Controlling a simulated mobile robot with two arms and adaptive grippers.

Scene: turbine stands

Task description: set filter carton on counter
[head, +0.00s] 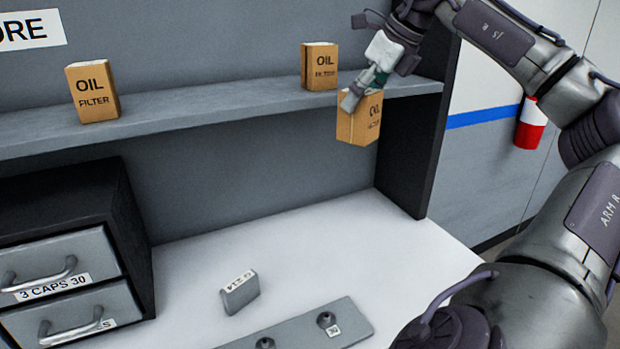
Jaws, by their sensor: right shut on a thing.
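An oil filter carton (361,118) is held by my right gripper (352,97), which is shut on its upper part. The carton hangs in front of the right part of the shelf, above the white counter (205,270). Another oil filter carton (318,67) stands on the shelf, just left of and behind the held one. A further oil filter carton (92,92) stands at the shelf's left. My left gripper does not show.
The grey shelf (210,110) runs across above the counter. A dark drawer unit (70,245) stands at left. A small grey block (240,291) and a grey plate with knobs (290,331) lie on the counter. The counter's back right is clear, beside a dark side panel (408,150).

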